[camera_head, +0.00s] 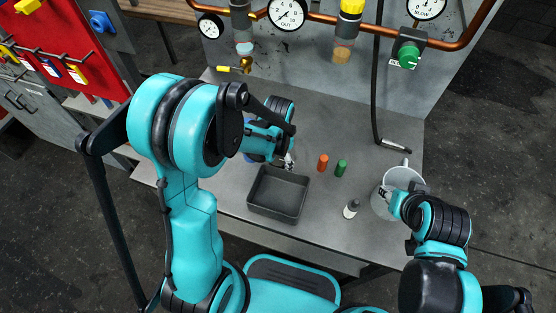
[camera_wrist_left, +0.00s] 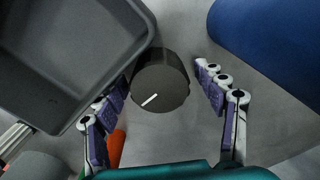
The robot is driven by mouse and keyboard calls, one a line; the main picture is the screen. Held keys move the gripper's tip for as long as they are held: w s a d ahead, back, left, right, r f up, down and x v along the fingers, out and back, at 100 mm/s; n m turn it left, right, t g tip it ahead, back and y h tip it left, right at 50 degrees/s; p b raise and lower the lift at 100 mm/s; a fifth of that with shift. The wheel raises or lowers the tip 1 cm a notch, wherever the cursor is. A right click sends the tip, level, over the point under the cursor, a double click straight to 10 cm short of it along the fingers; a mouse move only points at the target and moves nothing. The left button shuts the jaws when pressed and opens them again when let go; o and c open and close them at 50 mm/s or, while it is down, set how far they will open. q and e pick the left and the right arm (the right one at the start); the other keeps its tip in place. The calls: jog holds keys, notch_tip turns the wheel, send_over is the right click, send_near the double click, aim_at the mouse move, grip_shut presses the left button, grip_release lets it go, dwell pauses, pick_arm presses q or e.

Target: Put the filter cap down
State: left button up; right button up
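The filter cap, seemingly the dark round cap with a white line (camera_wrist_left: 160,82), is between the fingers of my left gripper (camera_wrist_left: 163,95) in the left wrist view. The fingers are spread, with a gap visible on both sides of the cap. I cannot tell whether the cap rests on the bench. In the head view my left gripper (camera_head: 288,160) is over the bench behind the grey tray, and the cap is hidden there. My right gripper (camera_head: 388,194) is at the grey metal jug (camera_head: 411,177); its fingers are too small to read.
The grey tray (camera_head: 275,212) lies close to the cap, also in the wrist view (camera_wrist_left: 138,22). A blue rounded object (camera_wrist_left: 265,45) is right of the fingers. Orange (camera_head: 323,163) and green (camera_head: 341,168) cylinders and a small bottle (camera_head: 351,208) stand on the bench (camera_head: 320,225).

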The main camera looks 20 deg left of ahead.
pick_arm(q)
jog(key=shift+r, duration=0.2)
notch_tip(320, 180, up, 11)
jog(key=p, duration=0.4)
jog(key=shift+p, duration=0.3)
jog(key=s+a+r+n+t, duration=0.2)
jog(key=s+r+n+t, duration=0.4)
jog(key=s+r, duration=0.4)
jog(key=shift+s+a+r+n+t, duration=0.3)
jog(key=shift+s+a+r+t, duration=0.1)
jog(key=shift+t, duration=0.2)
